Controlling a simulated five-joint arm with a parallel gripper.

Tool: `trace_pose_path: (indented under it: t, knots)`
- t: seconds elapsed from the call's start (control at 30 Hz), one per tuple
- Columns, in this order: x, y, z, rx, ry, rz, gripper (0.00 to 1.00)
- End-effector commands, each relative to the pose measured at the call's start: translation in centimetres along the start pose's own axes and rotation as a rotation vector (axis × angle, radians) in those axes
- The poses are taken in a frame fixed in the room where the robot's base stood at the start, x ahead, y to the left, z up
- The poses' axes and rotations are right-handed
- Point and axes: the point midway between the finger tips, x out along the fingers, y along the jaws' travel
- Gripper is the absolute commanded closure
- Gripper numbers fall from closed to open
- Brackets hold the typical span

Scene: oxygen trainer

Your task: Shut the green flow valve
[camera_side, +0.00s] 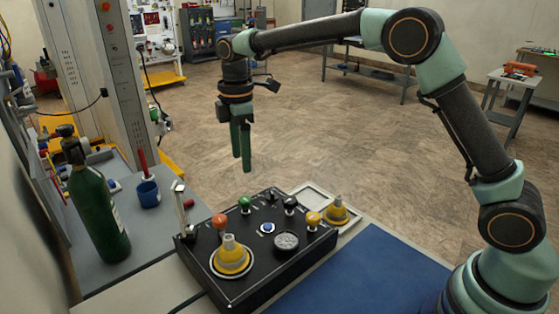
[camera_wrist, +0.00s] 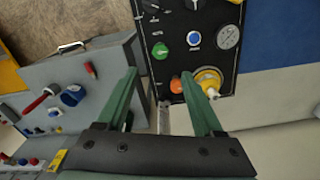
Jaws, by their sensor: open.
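The green flow valve is a round green knob (camera_side: 244,203) near the back left of a black control panel (camera_side: 205,262). In the wrist view the green knob (camera_wrist: 160,50) lies just beyond the fingertips, between their lines. My gripper (camera_side: 241,168) hangs fingers down, above and apart from the panel, near the green knob in the side view. Its two green fingers (camera_wrist: 158,73) are spread with nothing between them. I cannot tell the valve's turn position.
The panel also bears an orange knob (camera_side: 219,221), a yellow knob (camera_side: 313,218), a blue button (camera_side: 267,228), a gauge (camera_side: 286,242) and a yellow fitting (camera_side: 229,257). A metal lever (camera_side: 181,205) stands at its left edge. A green gas cylinder (camera_side: 100,215) and blue cup (camera_side: 148,193) stand left.

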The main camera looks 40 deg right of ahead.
Motion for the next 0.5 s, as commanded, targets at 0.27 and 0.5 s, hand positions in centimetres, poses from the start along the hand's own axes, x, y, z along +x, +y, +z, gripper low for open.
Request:
trace_pose_path:
  t: [0.27,0.5]
  knots:
    - [4.9,-0.1,0.1,0.003,-0.002,-0.004,0.31]
    - [9.1,-0.1,0.1,0.004,-0.002,-0.004,0.31]
